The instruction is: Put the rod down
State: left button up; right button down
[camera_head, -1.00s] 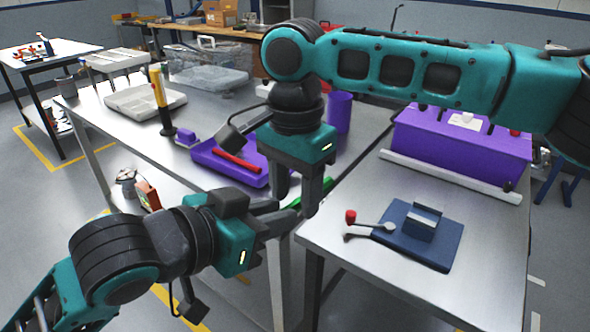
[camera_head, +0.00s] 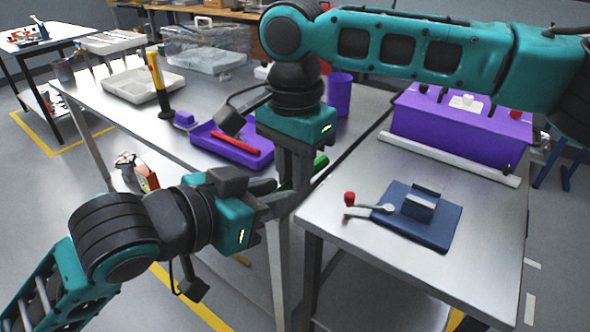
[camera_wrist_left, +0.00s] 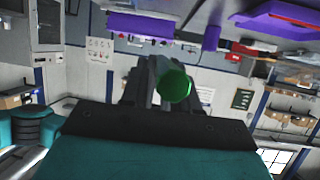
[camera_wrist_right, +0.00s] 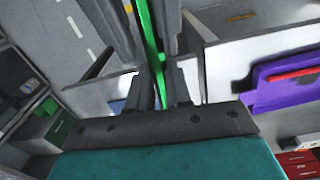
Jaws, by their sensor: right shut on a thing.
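A green rod (camera_head: 320,163) is held in my right gripper (camera_head: 297,203), which is shut on it, in the gap between the two tables. In the right wrist view the rod (camera_wrist_right: 148,35) runs lengthwise between the fingers. My left gripper (camera_head: 283,203) is right beside the right one, with fingertips close to or overlapping it. In the left wrist view the rod's round green end (camera_wrist_left: 174,84) shows between the left fingers, which look parted. Most of the rod is hidden behind the grippers in the head view.
A purple tray (camera_head: 262,162) with a red bar (camera_head: 235,142) lies on the left table. A blue crank fixture (camera_head: 435,232) stands on the right table (camera_head: 360,270), with a purple housing (camera_head: 460,135) behind it. The right table's front is clear.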

pick_arm(q)
jog(key=o, duration=0.5)
jog(key=shift+s, duration=0.1)
